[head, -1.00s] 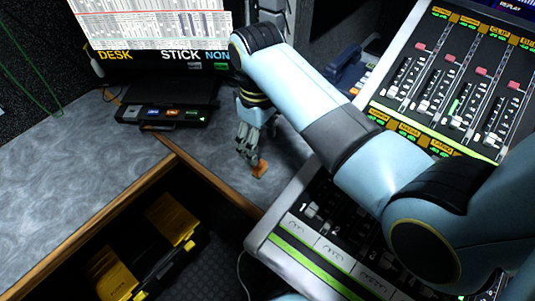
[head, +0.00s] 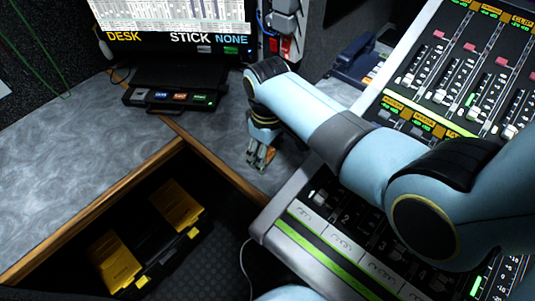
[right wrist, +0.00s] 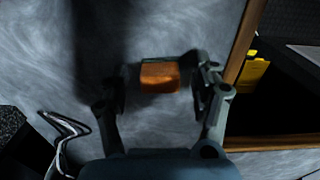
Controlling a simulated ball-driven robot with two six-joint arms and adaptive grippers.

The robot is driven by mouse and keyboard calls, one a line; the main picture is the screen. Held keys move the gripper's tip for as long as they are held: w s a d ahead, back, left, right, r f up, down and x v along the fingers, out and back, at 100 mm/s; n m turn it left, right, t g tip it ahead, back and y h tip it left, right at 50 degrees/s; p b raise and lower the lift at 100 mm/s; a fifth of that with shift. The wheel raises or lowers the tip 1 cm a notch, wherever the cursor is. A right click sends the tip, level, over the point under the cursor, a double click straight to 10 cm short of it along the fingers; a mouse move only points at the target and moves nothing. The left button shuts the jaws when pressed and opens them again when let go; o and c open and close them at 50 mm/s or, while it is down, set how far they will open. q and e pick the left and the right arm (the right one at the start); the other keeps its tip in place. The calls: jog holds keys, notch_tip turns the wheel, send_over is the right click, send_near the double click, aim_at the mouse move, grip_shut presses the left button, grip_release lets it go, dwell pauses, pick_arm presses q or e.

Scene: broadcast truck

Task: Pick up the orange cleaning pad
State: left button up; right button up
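The orange cleaning pad (head: 271,151) lies on the grey desk top near its wooden front edge, partly hidden behind my right fingers in the head view. In the right wrist view the pad (right wrist: 160,77) is a small orange block with a dark strip along its far side. My right gripper (head: 262,163) points down at the pad. In the right wrist view its fingers (right wrist: 157,82) are open, one on each side of the pad, with a gap visible on both sides. My left gripper is not in view.
A mixing console (head: 330,235) stands close on the right of the pad. A black device with lit buttons (head: 172,98) sits below the monitor (head: 172,15). A dark case with yellow parts (head: 150,245) is below the desk edge. Bare desk lies to the left.

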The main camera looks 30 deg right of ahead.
jog(key=c, duration=1.1)
jog(key=shift+o, duration=0.2)
notch_tip(320, 180, up, 10)
jog(key=shift+p, duration=1)
